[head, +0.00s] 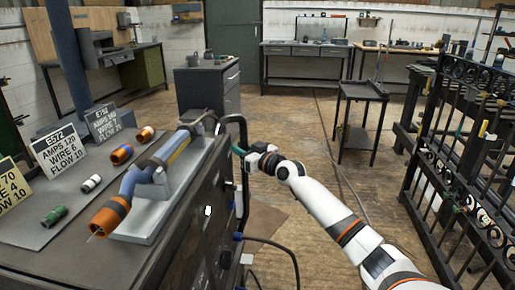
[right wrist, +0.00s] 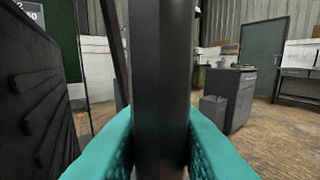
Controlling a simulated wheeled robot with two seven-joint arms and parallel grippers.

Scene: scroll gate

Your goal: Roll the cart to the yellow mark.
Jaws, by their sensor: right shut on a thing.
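The cart (head: 170,255) is a dark grey cabinet with a flat top, filling the lower left of the head view. Its black upright handle (head: 244,133) stands at its far right end. My right gripper (head: 239,152) is shut around the handle's vertical bar. In the right wrist view the dark bar (right wrist: 161,80) stands upright between the teal fingers (right wrist: 160,155). The cart's dark ribbed side (right wrist: 35,95) shows at the left of that view. I cannot make out a yellow mark on the floor. My left gripper is not in view.
A blue torch (head: 160,160) with an orange nozzle, small nozzles and settings cards (head: 58,155) are on the cart top. A grey cabinet (head: 207,84) stands beyond. A small dark table (head: 360,120) and black iron gate (head: 470,170) are right. Cables (head: 280,248) cross the open floor.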

